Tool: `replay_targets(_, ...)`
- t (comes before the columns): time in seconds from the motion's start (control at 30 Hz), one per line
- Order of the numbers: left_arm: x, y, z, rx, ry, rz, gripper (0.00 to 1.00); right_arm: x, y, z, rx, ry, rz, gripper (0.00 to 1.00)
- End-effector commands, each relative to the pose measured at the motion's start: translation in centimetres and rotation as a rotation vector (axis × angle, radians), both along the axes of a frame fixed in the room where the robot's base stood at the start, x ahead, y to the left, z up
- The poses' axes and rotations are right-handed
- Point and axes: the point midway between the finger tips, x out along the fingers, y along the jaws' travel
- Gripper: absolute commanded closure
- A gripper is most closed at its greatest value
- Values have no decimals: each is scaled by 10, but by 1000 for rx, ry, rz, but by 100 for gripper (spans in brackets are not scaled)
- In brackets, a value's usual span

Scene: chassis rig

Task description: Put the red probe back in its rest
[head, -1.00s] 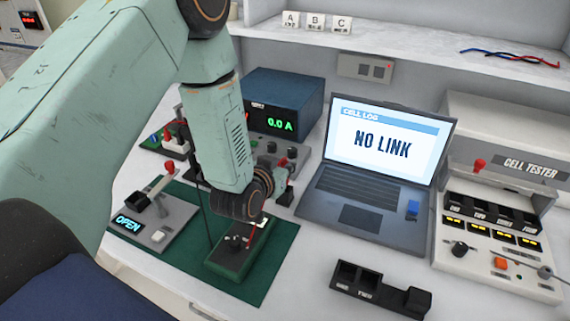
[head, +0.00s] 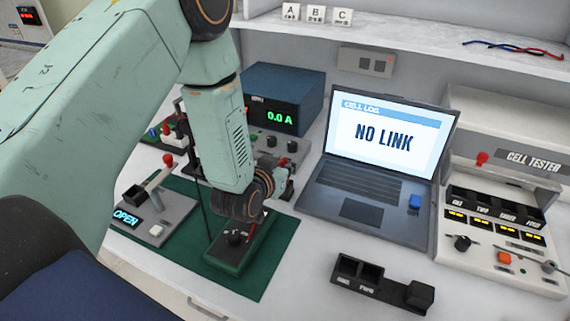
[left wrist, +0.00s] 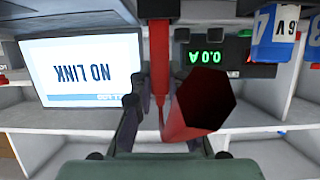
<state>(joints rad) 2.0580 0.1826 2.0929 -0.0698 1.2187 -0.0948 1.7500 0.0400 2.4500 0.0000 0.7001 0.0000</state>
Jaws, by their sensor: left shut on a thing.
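In the left wrist view, a red hexagonal piece with a dark end (left wrist: 205,100) looms close to the camera, beside a thin upright red piece (left wrist: 160,50); I take these to be the red probe, in my left gripper (left wrist: 160,105), which is shut on it. In the head view, my left gripper (head: 238,236) hangs over a small green block (head: 240,258) on the green mat (head: 275,265); the probe is largely hidden there by my own arm. I cannot tell which thing is its rest. My right gripper is not in view.
A grey switch box reading OPEN (head: 155,225) stands to the left. Behind is a blue power supply (head: 285,95) reading 0.0 A. An open laptop (head: 385,140) reads NO LINK. A black two-slot holder (head: 385,290) and the cell tester (head: 490,235) are to the right.

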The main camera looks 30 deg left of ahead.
Motion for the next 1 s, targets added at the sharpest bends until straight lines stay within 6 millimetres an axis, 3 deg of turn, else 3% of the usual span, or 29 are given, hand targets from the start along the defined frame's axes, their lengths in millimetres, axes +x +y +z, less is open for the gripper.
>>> replay_targets(0.73,0,0,-17,0,0,0,100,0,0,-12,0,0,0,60)
replay_targets(0.77,0,0,-16,0,0,0,83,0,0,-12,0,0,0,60)
replay_targets(1.0,0,0,-16,0,0,0,63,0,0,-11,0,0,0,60)
